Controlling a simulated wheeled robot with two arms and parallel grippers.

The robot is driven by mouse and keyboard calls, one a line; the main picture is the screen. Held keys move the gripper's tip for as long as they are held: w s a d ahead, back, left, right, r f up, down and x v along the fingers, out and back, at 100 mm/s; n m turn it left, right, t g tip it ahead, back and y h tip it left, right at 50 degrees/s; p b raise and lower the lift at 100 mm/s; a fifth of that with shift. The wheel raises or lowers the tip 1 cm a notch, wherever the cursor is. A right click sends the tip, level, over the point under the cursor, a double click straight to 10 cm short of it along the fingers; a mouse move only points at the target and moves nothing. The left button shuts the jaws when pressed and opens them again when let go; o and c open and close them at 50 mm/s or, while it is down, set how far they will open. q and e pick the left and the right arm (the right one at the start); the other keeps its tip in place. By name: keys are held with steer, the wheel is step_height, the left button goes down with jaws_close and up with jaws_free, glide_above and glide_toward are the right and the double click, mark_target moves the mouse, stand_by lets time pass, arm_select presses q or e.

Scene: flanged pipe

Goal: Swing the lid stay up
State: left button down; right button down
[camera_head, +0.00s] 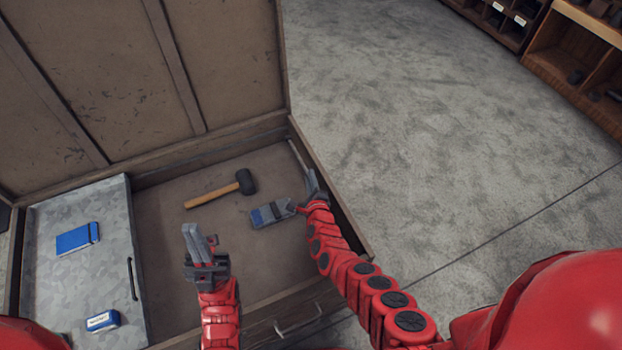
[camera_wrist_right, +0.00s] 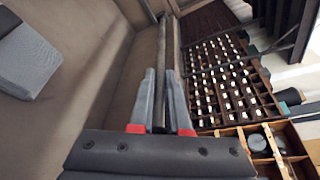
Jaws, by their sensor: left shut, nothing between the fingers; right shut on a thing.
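The lid stay (camera_head: 298,155) is a thin bar along the inside of the chest's right wall, near the back corner. My right gripper (camera_head: 312,182) is shut on it at that wall. In the right wrist view the fingers (camera_wrist_right: 160,122) close around the dark bar of the stay (camera_wrist_right: 161,75), which runs away from them. The open lid (camera_head: 110,85) stands up at the back of the chest. My left gripper (camera_head: 198,240) is shut and empty over the chest's floor, left of the right arm.
A mallet (camera_head: 225,188) and a blue-grey tool (camera_head: 272,213) lie on the chest floor. A grey sliding tray (camera_head: 60,285) on the left holds a blue box (camera_head: 77,239) and a small blue-white block (camera_head: 102,321). Shelving (camera_head: 570,45) stands far right; the floor between is clear.

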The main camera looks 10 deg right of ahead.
steer(key=shift+s+d+f, duration=0.1)
steer(key=shift+d+f, duration=0.25)
steer(key=shift+d, duration=0.2)
steer(key=w+r+g+p, duration=0.2)
steer(key=r+g+p, duration=0.1)
steer(key=r+p, duration=0.3)
steer(key=w+a+r+n+g+h+p, duration=0.1)
steer(key=w+r+g+p, duration=0.1)
steer(key=r+p, duration=0.3)
steer(key=shift+a+r+g+h+p, duration=0.3)
steer(key=shift+r+g+p, duration=0.1)
steer(key=shift+g+p, duration=0.5)
stand_by(0.4)
